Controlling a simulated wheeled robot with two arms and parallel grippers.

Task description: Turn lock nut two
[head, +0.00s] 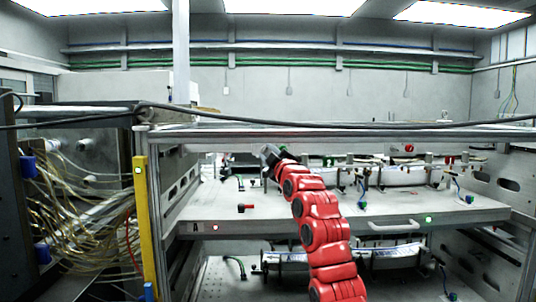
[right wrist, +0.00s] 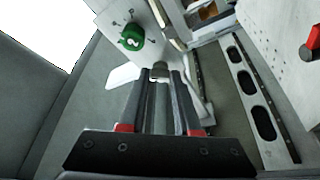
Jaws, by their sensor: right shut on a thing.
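In the right wrist view a round green knob (right wrist: 131,37), with a white mark like a 2, sits on a light plate with small dark marks around it. My right gripper (right wrist: 162,72) is shut on a small grey cylindrical piece (right wrist: 163,69) between its fingertips, below and right of the green knob and apart from it in the picture. I cannot tell if this piece is the lock nut. In the head view my right gripper (head: 269,154) is at the end of the red arm, over the upper shelf, and its fingertips are too small to read. My left gripper is not in view.
The shelf (head: 270,208) holds a red-topped piece (head: 246,208) and white rolls (head: 400,176) at the back right. A metal frame bar (head: 330,133) with a black cable crosses above. Loose wires (head: 85,190) and a yellow post (head: 146,225) stand left. The shelf's front middle is mostly clear.

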